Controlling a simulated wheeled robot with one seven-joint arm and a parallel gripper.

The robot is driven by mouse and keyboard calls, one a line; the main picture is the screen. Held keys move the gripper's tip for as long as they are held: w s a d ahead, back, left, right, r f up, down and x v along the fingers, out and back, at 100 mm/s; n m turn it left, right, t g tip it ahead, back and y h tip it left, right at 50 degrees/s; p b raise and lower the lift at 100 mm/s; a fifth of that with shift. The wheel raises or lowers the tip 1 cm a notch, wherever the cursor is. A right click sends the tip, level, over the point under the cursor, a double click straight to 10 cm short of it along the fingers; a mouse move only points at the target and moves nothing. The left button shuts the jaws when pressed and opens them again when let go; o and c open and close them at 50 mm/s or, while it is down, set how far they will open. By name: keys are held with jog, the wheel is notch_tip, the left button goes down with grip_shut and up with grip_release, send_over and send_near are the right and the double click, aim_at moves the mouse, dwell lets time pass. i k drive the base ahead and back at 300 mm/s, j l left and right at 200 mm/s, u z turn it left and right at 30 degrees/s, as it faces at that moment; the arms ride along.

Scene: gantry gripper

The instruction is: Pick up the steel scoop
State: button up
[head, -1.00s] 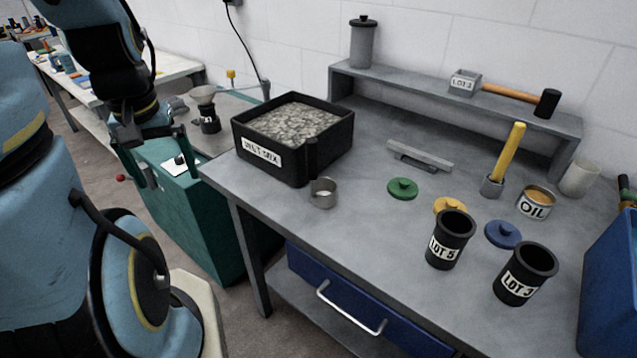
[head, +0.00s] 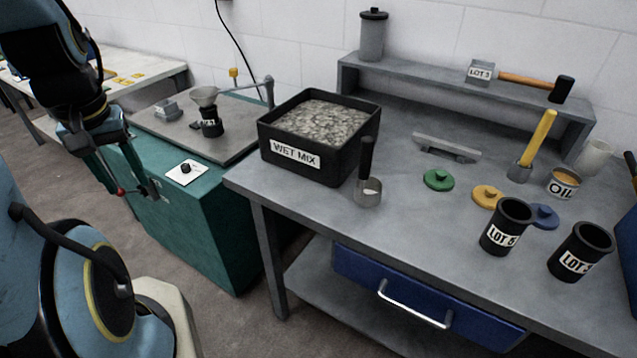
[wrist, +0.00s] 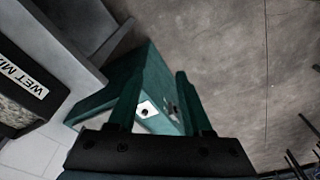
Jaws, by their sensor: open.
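The steel scoop (head: 368,192) stands on the grey workbench (head: 310,210), near its front left part, just in front of the tray marked WET MIX. It has a round steel cup and a black handle pointing up. My gripper (head: 137,188) is open and empty at the left in the head view, in front of the green cabinet, well to the left of the scoop. In the wrist view the two green fingers (wrist: 165,68) are apart with nothing between them; the scoop is not seen there.
The black WET MIX tray (head: 262,140) stands close behind the scoop. Green, yellow and blue lids and the black LOT pots (head: 507,228) stand to the right. The green cabinet (head: 200,215) lies between my gripper and the bench. The bench front left is clear.

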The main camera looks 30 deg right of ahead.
aim_at(368, 190)
jog(key=i+j+z, duration=0.1)
jog(key=z, duration=0.3)
jog(key=j+z, duration=0.6)
jog(key=z, duration=0.15)
jog(key=i+j+z, duration=0.1)
jog(key=z, duration=0.15)
jog(key=i+j+z, duration=0.1)
jog(key=z, duration=0.2)
jog(key=i+j, duration=0.2)
jog(key=i, duration=0.1)
